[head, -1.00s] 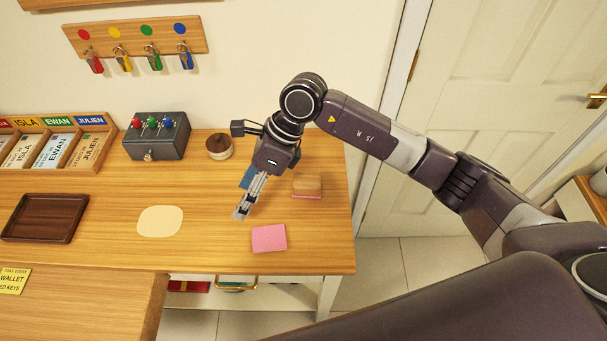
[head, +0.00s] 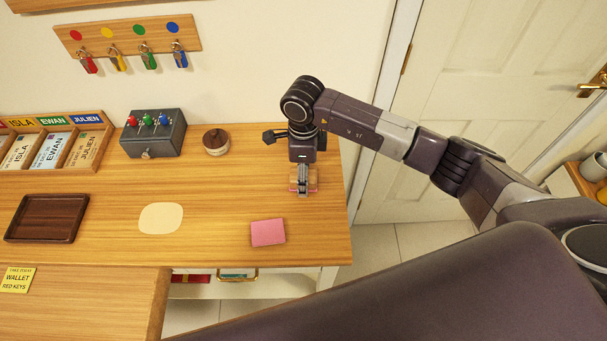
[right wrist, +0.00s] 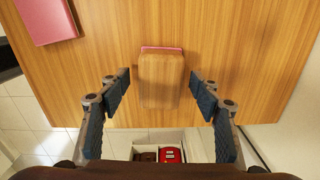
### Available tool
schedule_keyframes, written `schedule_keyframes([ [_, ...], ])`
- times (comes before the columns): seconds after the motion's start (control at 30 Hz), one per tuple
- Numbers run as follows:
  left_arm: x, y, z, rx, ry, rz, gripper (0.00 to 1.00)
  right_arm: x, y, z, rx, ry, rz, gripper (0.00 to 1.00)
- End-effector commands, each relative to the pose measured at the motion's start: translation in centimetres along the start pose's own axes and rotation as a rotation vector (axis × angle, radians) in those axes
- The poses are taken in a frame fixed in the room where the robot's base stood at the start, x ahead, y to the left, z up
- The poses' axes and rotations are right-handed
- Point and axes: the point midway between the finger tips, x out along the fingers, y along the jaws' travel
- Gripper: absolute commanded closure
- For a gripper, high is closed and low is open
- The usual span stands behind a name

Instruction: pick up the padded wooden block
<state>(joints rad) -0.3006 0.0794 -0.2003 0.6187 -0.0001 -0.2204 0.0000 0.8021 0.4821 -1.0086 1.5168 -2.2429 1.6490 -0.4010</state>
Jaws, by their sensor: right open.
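The padded wooden block (head: 312,179) has a tan wooden body with a pink pad along its underside. It sits near the right end of the wooden counter. In the right wrist view the block (right wrist: 161,80) lies between my two spread fingers, with a gap on each side. My right gripper (right wrist: 160,92) is open and empty. In the head view my right gripper (head: 303,190) points down over the block and hides part of it. My left gripper is not in view.
A pink pad (head: 268,232) lies in front of the block, to the left. The counter's right edge is close.

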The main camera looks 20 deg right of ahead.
Motion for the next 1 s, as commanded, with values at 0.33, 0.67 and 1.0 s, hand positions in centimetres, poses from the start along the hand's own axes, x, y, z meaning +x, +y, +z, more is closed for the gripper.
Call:
schedule_keyframes([
  [0.33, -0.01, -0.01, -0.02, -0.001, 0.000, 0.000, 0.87, 0.25, -0.03, 0.01, 0.000, -0.001, -0.001, 0.52],
  [0.67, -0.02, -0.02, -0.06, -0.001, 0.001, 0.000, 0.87, 0.22, -0.04, 0.01, 0.000, -0.001, -0.001, 0.88],
  [1.0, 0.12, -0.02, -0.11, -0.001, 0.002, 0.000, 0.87, -0.20, -0.11, 0.05, 0.000, -0.002, -0.003, 0.88],
])
